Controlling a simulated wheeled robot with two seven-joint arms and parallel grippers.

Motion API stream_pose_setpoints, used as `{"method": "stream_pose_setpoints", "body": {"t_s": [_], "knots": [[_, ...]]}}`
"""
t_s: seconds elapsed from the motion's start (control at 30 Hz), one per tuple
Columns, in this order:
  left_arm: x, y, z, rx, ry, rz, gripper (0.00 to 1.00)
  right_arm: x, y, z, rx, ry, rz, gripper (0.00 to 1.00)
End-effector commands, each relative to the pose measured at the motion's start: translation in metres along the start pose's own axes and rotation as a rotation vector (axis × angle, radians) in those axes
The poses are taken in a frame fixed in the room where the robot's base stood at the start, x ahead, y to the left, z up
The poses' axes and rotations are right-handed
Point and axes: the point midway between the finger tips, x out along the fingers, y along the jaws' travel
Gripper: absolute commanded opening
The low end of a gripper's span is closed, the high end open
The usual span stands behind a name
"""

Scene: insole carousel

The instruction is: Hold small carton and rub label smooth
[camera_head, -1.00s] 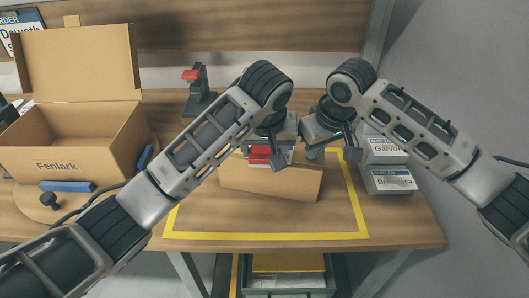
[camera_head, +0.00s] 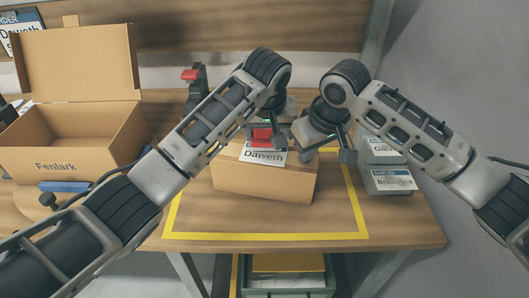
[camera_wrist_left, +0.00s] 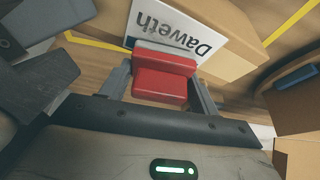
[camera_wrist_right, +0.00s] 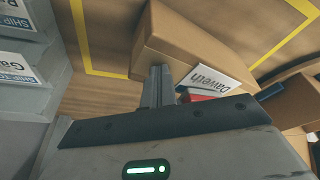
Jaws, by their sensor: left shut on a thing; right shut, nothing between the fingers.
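The small brown carton (camera_head: 262,184) lies on the table inside the yellow outline. A white label reading "Daweth" (camera_head: 262,157) lies on its top and shows in both wrist views. My left gripper (camera_head: 264,136) is shut on a red-and-grey block (camera_wrist_left: 160,78), just behind the label in the head view; I cannot tell whether the block touches the label. My right gripper (camera_wrist_right: 158,86) is shut and empty, its fingertips at the carton's right top edge; contact is unclear.
An open box marked "Fenlark" (camera_head: 62,165) stands at left. A red-topped device (camera_head: 193,82) stands at the back. Stacked grey labelled boxes (camera_head: 390,178) are at right. The table's front strip inside the yellow tape (camera_head: 265,236) is clear.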

Motion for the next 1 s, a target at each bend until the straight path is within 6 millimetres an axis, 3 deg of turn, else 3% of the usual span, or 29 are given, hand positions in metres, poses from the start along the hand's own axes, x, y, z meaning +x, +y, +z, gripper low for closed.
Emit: {"method": "stream_pose_setpoints", "body": {"t_s": [0.27,1.0], "knots": [[0.005,-0.001,-0.008,0.002,0.001,-0.001,0.33,0.004,0.006,0.004,0.01,-0.015,0.012,0.0],[-0.002,0.0,0.029,0.01,-0.006,0.0,0.33,0.004,0.008,0.004,0.019,-0.016,0.016,0.0]]}}
